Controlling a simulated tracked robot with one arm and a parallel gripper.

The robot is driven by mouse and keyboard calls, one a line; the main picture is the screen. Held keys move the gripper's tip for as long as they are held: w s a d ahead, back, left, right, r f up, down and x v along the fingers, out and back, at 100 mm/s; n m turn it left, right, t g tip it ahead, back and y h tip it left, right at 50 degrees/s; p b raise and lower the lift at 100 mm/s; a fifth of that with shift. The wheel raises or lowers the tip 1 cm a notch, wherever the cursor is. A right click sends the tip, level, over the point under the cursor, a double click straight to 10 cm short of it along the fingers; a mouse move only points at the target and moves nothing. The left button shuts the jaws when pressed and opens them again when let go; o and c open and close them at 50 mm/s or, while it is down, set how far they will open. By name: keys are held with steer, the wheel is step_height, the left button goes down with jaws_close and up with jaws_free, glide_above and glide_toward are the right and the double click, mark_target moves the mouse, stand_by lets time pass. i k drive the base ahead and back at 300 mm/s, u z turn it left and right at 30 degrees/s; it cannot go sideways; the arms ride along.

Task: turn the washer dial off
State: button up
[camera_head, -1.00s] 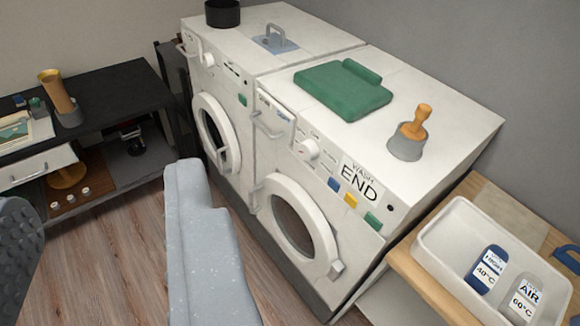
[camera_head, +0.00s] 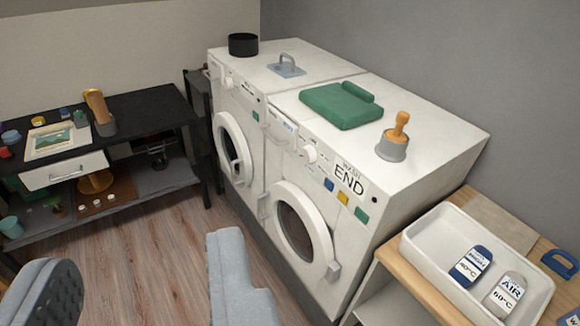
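The nearer white front-loading machine (camera_head: 388,205), marked "WASH END", stands at the middle right with its round door shut. Its small white dial (camera_head: 311,154) is on the upper front, left of the coloured squares; its setting is too small to read. A second white machine (camera_head: 215,110) stands beside it, farther back, with its own pale dial (camera_head: 228,83). My gripper (camera_head: 146,262) shows at the bottom: a dark ribbed finger at the left and a light grey finger nearer the middle, wide apart. It is open and empty, in front of the machines and away from the dial.
A wooden side table holds a white tray (camera_head: 417,243) with two labelled tags. A black desk (camera_head: 150,109) stands at the left. The wooden floor between is clear.

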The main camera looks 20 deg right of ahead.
mark_target(308, 154)
steer(key=z, duration=0.15)
steer(key=i, duration=0.85)
steer(key=u, duration=0.05)
